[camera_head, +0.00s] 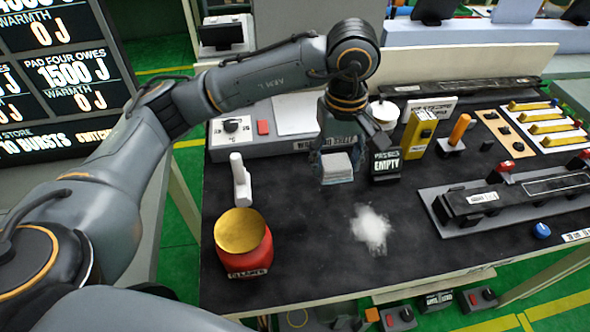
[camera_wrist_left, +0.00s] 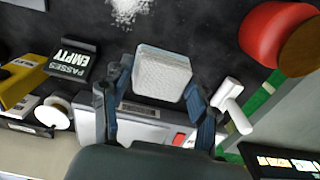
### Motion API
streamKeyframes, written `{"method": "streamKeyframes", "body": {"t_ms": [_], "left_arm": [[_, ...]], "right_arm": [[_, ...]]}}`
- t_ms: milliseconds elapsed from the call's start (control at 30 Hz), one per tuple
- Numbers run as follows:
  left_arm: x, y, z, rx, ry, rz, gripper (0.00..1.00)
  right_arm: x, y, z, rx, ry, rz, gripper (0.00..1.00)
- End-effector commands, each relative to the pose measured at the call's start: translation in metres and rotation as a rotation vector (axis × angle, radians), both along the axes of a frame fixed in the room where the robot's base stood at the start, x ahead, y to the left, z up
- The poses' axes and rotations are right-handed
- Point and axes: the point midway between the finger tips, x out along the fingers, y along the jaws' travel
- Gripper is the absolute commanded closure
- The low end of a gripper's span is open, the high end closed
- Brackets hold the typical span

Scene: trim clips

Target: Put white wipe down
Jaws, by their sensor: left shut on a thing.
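The white wipe (camera_head: 337,167) is a small pale block in the head view, held between the fingers of my left gripper (camera_head: 338,172). In the left wrist view the white wipe (camera_wrist_left: 163,74) sits between both fingertips of the left gripper (camera_wrist_left: 157,88). It appears to be above the dark worktop (camera_head: 300,225); whether it touches the surface cannot be told. A patch of white powder (camera_head: 370,228) lies on the worktop, in front and to the right of the wipe. My right gripper is in neither view.
A red container with a yellow top (camera_head: 243,243) stands at the front left, near a white handled tool (camera_head: 240,182). A small black sign reading EMPTY (camera_head: 386,165) stands just right of the gripper. A long black fixture (camera_head: 510,200) lies on the right.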

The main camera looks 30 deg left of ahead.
Motion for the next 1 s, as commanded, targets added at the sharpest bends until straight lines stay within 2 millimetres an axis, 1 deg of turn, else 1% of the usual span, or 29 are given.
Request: {"method": "streamKeyframes", "body": {"t_ms": [33,100,200,300,400,533,667,767,900,1000], "left_arm": [[0.001,0.015,-0.002,0.004,0.005,0.007,0.70],[0.003,0.033,-0.010,0.004,0.005,0.007,0.70],[0.007,0.057,-0.021,0.004,0.004,0.007,0.70],[0.008,0.072,-0.043,0.004,0.007,0.003,0.70],[0.011,0.083,-0.058,0.002,0.004,0.003,0.70],[0.013,0.092,-0.070,0.001,0.001,0.001,0.70],[0.014,0.096,-0.076,0.001,0.002,0.000,0.70],[0.014,0.104,-0.084,0.003,0.003,0.001,0.70],[0.014,0.102,-0.107,0.000,0.004,0.000,0.70],[0.015,0.102,-0.113,0.001,0.001,-0.001,0.70]], "right_arm": [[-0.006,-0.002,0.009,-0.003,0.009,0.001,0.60],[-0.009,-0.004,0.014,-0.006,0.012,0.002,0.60],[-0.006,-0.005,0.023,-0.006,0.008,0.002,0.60],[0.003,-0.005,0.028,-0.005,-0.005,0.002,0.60],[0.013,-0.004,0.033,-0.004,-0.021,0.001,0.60],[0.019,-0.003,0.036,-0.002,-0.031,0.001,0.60],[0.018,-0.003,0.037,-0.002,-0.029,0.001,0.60],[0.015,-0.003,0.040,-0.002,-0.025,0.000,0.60],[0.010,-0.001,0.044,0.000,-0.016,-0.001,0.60],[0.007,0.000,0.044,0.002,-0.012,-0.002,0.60]]}}
